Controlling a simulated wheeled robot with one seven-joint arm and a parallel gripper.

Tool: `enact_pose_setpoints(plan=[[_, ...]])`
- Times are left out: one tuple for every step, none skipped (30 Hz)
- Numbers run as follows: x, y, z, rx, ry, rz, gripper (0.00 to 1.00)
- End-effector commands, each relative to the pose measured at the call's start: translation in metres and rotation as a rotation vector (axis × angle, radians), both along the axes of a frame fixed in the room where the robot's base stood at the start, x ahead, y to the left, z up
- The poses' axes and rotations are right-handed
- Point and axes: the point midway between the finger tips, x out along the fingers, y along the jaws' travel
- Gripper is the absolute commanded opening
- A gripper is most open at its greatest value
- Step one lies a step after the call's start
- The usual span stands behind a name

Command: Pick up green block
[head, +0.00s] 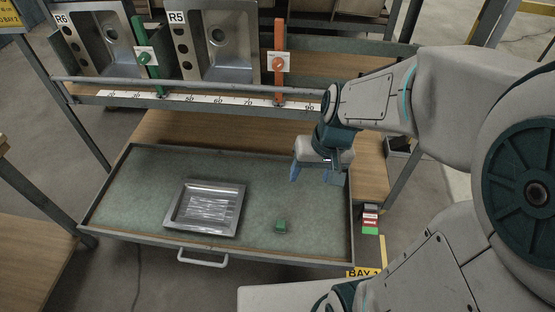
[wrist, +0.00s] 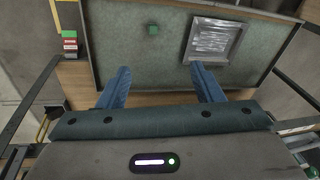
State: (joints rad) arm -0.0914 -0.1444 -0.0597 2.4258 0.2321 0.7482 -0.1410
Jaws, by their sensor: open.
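The small green block (head: 281,225) lies on the green-grey mat of the pulled-out drawer (head: 130,185), right of the metal tray. It also shows in the wrist view (wrist: 153,30) near the top middle, beyond and between my fingertips. My gripper (head: 311,174) hangs above the drawer's right back part, up and to the right of the block in the head view. In the wrist view my gripper (wrist: 163,80) has its two blue fingers spread wide, with nothing between them. The gripper is apart from the block.
A metal tray (head: 180,208) with a shiny wrapped item lies left of the block. Steel sinks (head: 215,40) stand on the rack above, behind a rail with a number strip (head: 200,101). Green and orange upright markers (head: 279,62) stand there. The mat around the block is clear.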

Motion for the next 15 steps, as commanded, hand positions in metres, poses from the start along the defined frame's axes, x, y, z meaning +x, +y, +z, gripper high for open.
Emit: enact_pose_setpoints(plan=[[0.012,0.008,-0.022,0.023,0.014,-0.005,0.6],[0.019,0.013,-0.031,0.035,0.016,-0.009,0.6],[0.029,0.019,-0.043,0.052,0.018,-0.018,0.6],[0.036,0.023,-0.053,0.061,0.021,-0.025,0.6],[0.043,0.027,-0.064,0.069,0.023,-0.031,0.6],[0.051,0.033,-0.077,0.078,0.024,-0.041,0.6],[0.058,0.037,-0.088,0.082,0.025,-0.048,0.6],[0.063,0.041,-0.099,0.086,0.027,-0.055,0.6],[0.071,0.046,-0.115,0.087,0.029,-0.064,0.6],[0.076,0.049,-0.127,0.087,0.03,-0.073,0.6],[0.081,0.052,-0.139,0.085,0.031,-0.081,0.6],[0.088,0.056,-0.155,0.08,0.032,-0.092,0.6],[0.092,0.058,-0.168,0.075,0.032,-0.101,0.6],[0.096,0.06,-0.181,0.067,0.032,-0.11,0.6],[0.101,0.063,-0.199,0.055,0.033,-0.121,0.6]])
